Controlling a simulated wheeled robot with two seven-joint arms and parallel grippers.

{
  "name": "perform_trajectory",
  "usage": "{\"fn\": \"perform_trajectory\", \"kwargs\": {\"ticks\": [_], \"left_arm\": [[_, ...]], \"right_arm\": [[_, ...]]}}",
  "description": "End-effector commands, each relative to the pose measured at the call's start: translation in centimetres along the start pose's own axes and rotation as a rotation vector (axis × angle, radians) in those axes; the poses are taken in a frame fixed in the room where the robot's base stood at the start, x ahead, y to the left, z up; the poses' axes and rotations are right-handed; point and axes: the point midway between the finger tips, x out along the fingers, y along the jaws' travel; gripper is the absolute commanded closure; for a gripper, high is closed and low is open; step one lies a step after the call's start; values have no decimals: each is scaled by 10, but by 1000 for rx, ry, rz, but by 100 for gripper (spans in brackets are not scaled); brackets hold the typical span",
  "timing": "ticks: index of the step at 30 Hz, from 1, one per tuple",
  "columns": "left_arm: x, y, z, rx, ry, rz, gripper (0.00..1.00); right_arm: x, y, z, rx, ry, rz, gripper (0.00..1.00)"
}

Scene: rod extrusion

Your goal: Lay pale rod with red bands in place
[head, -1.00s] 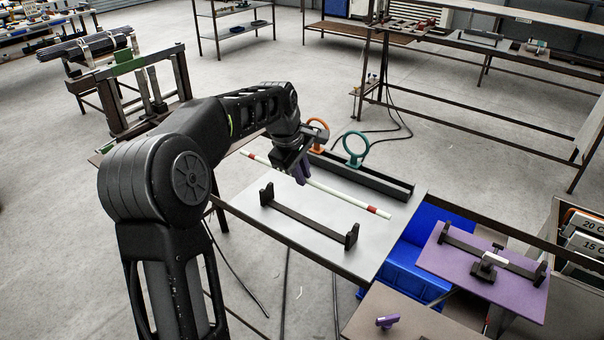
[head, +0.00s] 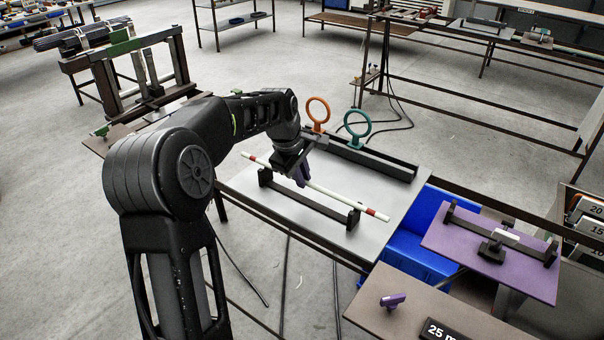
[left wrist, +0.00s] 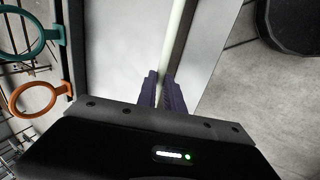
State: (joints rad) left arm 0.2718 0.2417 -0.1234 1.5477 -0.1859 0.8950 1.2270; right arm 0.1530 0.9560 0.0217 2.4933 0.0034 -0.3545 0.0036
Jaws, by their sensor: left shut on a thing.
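The pale rod with red bands (head: 333,196) is held by my left gripper (head: 301,180), whose purple fingers are shut around its middle. One red band shows near each end of the rod. The rod lies along a black two-post cradle (head: 306,203) on the grey table, just behind or above it in the head view; I cannot tell whether it touches the posts. In the left wrist view the rod (left wrist: 181,30) runs away from between the purple fingers (left wrist: 161,92), beside the dark cradle bar. My right gripper is not in view.
A black channel (head: 370,160) with an orange ring (head: 318,112) and a teal ring (head: 358,125) stands along the table's back. A blue bin (head: 420,255) is at the right. A purple board (head: 470,255) carries another two-post cradle. A small purple piece (head: 393,300) lies on the front table.

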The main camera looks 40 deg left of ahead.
Motion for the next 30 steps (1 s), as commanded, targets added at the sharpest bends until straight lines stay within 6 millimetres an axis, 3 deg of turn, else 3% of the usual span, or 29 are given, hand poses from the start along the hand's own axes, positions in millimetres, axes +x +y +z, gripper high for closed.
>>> {"fn": "perform_trajectory", "kwargs": {"ticks": [24,25,30], "left_arm": [[6,-3,0,-1,0,0,100],[6,-3,0,-1,0,0,86],[6,-2,0,-1,0,0,72]], "right_arm": [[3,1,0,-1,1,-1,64],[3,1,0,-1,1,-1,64],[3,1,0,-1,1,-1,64]]}}
